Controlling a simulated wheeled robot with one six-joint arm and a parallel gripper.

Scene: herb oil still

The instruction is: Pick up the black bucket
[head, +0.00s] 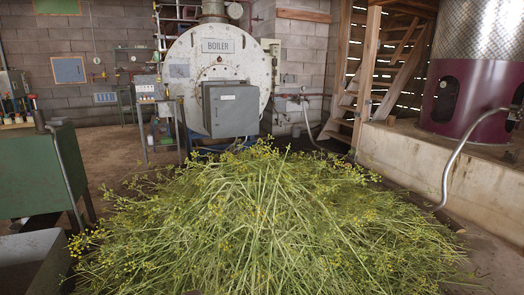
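I cannot make out a black bucket in the head view. My gripper is not in view either. A large heap of cut green herb with small yellow flowers (265,225) fills the lower middle of the picture and hides the floor behind and beneath it.
A white boiler (215,60) with a grey box (231,110) stands behind the heap. A green tank (35,168) and a grey open-topped container (28,248) are at the left. A concrete ledge (420,165) bears a maroon and metal vessel (465,100) at the right. Bare floor (115,150) shows at back left.

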